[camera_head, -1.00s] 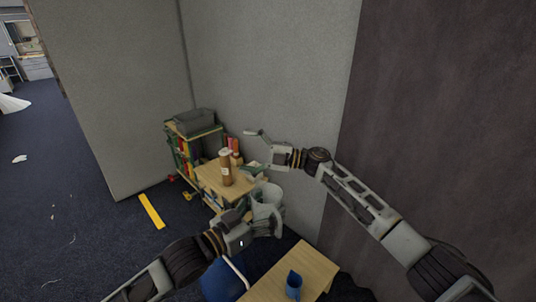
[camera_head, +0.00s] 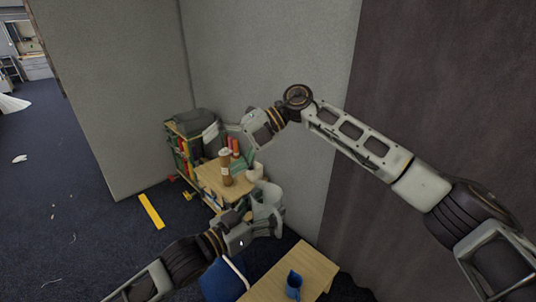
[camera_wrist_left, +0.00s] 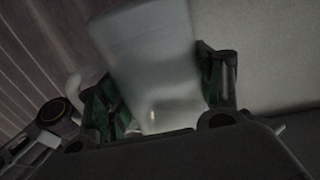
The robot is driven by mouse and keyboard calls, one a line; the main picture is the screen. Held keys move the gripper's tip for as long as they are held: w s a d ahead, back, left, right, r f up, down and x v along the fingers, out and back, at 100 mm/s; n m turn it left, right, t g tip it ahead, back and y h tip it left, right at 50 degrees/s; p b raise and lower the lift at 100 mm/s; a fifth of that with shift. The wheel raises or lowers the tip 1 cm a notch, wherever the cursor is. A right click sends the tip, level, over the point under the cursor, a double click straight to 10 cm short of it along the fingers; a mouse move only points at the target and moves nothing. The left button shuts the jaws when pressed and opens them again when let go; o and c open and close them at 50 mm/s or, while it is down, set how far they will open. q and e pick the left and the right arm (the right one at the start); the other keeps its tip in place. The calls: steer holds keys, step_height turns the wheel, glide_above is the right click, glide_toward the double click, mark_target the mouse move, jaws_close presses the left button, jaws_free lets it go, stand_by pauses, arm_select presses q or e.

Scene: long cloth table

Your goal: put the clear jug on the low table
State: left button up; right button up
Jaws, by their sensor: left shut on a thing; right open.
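The clear jug (camera_head: 266,205), whitish and see-through, is held by my left gripper (camera_head: 272,222), which is shut on it. In the left wrist view the jug (camera_wrist_left: 155,65) fills the space between the two green-padded fingers (camera_wrist_left: 160,95). A low wooden table (camera_head: 212,177) stands just behind and left of the jug, with a brown bottle (camera_head: 225,168) on it. From this angle I cannot tell the gap between jug and table.
A bookshelf (camera_head: 183,150) with coloured books and a grey bin (camera_head: 192,122) stands behind. Another wooden table (camera_head: 312,268) with a blue cup (camera_head: 293,285) is in front, beside a blue chair (camera_head: 222,282). Grey partitions (camera_head: 270,60) close off the back.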

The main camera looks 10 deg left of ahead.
steer(key=s+d+n+t+h, duration=0.1)
steer(key=s+d+h, duration=0.1)
steer(key=s+h, duration=0.1)
step_height(320, 180, up, 3)
steer(key=t+h, duration=0.5)
steer(key=h, duration=0.3)
glide_above(269, 196)
steer(key=s, duration=0.4)
steer(key=shift+s+d+r+n, duration=0.15)
steer(key=shift+s+n, duration=0.05)
steer(key=shift+n, duration=0.1)
steer(key=shift+f, duration=6.05)
steer(key=c, duration=1.1)
arm_select(q)
steer(key=o, duration=1.3)
arm_select(e)
steer(key=shift+c, duration=0.5)
